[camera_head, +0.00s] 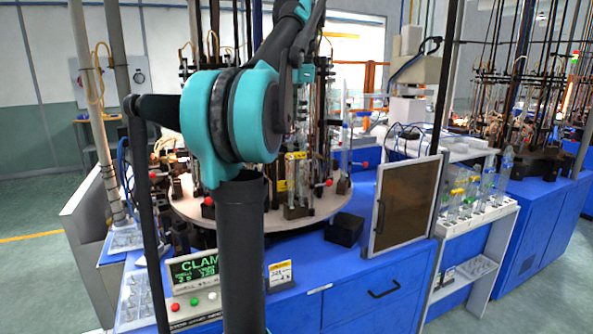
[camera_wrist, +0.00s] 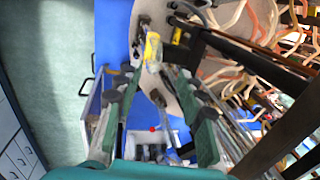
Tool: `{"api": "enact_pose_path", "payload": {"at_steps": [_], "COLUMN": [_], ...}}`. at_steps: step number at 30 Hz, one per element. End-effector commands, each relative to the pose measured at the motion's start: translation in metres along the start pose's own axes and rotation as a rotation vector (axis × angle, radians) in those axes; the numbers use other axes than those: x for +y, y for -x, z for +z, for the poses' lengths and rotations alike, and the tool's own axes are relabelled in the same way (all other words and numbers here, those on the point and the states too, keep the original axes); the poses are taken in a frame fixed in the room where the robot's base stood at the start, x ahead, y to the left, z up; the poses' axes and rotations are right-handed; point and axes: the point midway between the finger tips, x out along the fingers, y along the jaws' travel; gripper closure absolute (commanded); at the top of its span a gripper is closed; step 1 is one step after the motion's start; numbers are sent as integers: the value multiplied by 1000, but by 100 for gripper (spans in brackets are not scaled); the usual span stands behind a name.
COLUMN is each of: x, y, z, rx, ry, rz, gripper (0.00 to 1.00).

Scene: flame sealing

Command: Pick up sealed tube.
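A clear glass tube with a yellow band (camera_head: 297,170) stands upright in a dark holder at the front rim of the round turntable (camera_head: 330,206). In the wrist view, a clear tube with a yellow band (camera_wrist: 152,52) lies beyond the fingertips, near the top middle; it looks like the same tube, but I cannot be sure. My gripper (camera_wrist: 158,88) is open, its two green fingers wide apart, and no tube is clearly held between them. In the head view my arm hides part of the turntable, and the fingers cannot be made out.
A white rack (camera_head: 478,216) with several yellow-banded tubes stands at the right. A brown-windowed panel (camera_head: 404,205) stands upright beside it. A black box (camera_head: 344,229) sits on the blue counter. Rods and hoses crowd the turntable. A clear tray (camera_head: 135,295) is at the left.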

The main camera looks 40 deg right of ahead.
Motion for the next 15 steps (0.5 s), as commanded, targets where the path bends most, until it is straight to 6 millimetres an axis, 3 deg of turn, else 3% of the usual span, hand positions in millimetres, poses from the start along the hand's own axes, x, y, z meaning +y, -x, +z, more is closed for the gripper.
{"api": "enact_pose_path", "payload": {"at_steps": [3,10,15], "x": [0,1,6], "y": [-15,-28,-52], "z": [0,0,-2], "rx": [0,0,0], "ry": [1,0,0], "rz": [0,0,0], "gripper": [61,61,61]}}
